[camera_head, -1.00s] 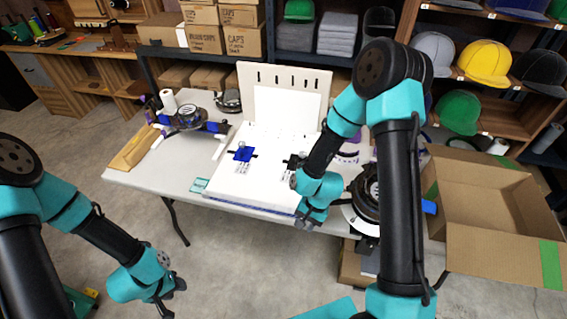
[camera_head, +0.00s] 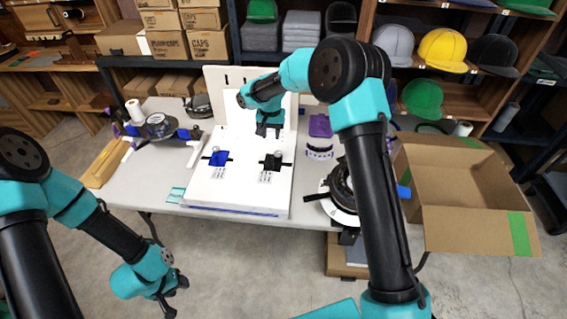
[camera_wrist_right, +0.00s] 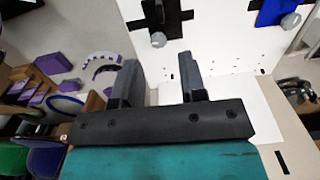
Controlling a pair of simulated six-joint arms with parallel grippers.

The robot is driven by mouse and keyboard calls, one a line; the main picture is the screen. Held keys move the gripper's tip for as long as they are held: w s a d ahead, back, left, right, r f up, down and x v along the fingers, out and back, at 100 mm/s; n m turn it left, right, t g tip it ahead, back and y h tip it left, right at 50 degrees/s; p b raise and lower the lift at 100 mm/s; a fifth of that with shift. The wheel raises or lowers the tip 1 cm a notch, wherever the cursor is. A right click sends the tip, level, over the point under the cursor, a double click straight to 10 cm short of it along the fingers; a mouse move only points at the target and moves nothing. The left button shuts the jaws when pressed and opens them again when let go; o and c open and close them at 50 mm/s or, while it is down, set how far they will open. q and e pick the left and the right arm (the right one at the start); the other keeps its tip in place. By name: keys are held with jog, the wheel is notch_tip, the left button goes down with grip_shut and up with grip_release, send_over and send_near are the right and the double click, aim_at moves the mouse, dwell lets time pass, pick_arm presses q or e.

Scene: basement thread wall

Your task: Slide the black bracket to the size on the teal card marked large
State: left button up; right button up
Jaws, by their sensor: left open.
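The black bracket (camera_head: 272,162) sits on the right half of the white board (camera_head: 240,200), with a round knob on it and small markings just in front. It also shows at the top of the right wrist view (camera_wrist_right: 165,14). The teal card (camera_head: 176,195) lies at the board's front left corner; its writing is too small to read. My right gripper (camera_head: 268,131) is above the board, behind the black bracket; the right wrist view shows its fingers (camera_wrist_right: 160,80) apart with nothing between them. My left gripper (camera_head: 172,289) hangs open in front of the table, away from the board.
A blue bracket (camera_head: 218,158) sits left of the black one. A white upright panel (camera_head: 216,88) stands behind the board. A purple piece (camera_head: 320,126) and a round black-and-white device (camera_head: 338,190) are to the right. An open cardboard box (camera_head: 465,205) stands farther right.

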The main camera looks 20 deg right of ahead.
aim_at(272, 161)
jog(key=shift+w+d+r, duration=0.1)
jog(key=shift+w+r, duration=0.25)
jog(key=shift+r, duration=0.1)
notch_tip(272, 161, down, 18)
jog(key=shift+r, duration=0.25)
dwell(0.4)
jog(key=shift+c, duration=0.4)
grip_shut()
